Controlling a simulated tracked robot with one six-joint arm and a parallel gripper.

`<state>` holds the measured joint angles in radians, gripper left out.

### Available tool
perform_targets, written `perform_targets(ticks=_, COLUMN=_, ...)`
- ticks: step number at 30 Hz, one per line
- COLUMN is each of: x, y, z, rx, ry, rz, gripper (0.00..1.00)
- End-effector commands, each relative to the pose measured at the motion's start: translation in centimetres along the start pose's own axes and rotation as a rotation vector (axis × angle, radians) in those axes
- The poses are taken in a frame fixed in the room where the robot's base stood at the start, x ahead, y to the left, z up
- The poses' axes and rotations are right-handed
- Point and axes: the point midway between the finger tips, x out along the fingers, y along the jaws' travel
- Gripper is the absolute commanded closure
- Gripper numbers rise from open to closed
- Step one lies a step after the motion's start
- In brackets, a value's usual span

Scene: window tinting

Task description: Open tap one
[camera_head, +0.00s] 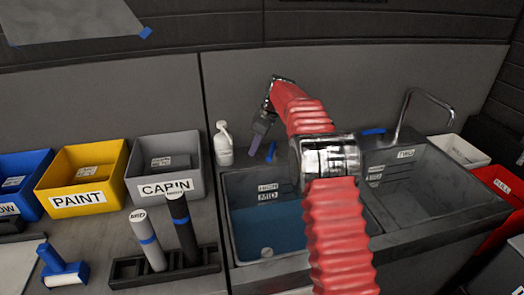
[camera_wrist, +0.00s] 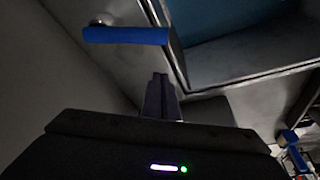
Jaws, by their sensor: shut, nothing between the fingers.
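A blue tap lever (camera_head: 271,151) stands behind the left sink, just right of my gripper in the head view. The wrist view shows a blue lever (camera_wrist: 125,35) on a round metal pivot, beside a basin with blue inside. My gripper (camera_head: 257,146) points down behind the left sink, its fingers together and empty. In the wrist view the closed fingers (camera_wrist: 160,80) are apart from the lever in the picture. My red arm crosses the left sink (camera_head: 232,205) and hides part of the wall behind it; I cannot see the left tap's spout.
The left sink holds blue water (camera_head: 265,228). The right sink (camera_head: 430,190), labelled TWO, has a curved spout (camera_head: 425,95) and another blue lever (camera_head: 373,131). A white bottle (camera_head: 223,143) stands close left of my gripper. Bins, including yellow PAINT (camera_head: 82,178), stand further left.

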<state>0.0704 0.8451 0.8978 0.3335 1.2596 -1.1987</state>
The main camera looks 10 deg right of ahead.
Motion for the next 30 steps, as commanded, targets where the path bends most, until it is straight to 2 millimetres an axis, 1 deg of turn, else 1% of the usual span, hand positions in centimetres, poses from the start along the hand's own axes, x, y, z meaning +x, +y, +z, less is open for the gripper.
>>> perform_targets(ticks=1, x=-1.5, y=0.3, z=0.2, rx=0.002, ry=0.002, rz=0.007, gripper=1.0)
perform_targets(ticks=3, x=-2.7, y=0.3, z=0.1, rx=0.001, ry=0.002, rz=0.007, gripper=1.0)
perform_targets(ticks=12, x=-7.7, y=0.5, z=0.2, rx=0.001, ry=0.001, rz=0.006, gripper=1.0)
perform_targets(ticks=15, x=-8.9, y=0.5, z=0.2, rx=0.001, ry=0.001, rz=0.005, gripper=1.0)
perform_targets(ticks=20, x=-9.7, y=0.5, z=0.3, rx=0.003, ry=0.0, rz=0.004, gripper=1.0)
perform_targets(ticks=30, x=-9.8, y=0.6, z=0.4, rx=0.007, ry=0.0, rz=0.005, gripper=1.0)
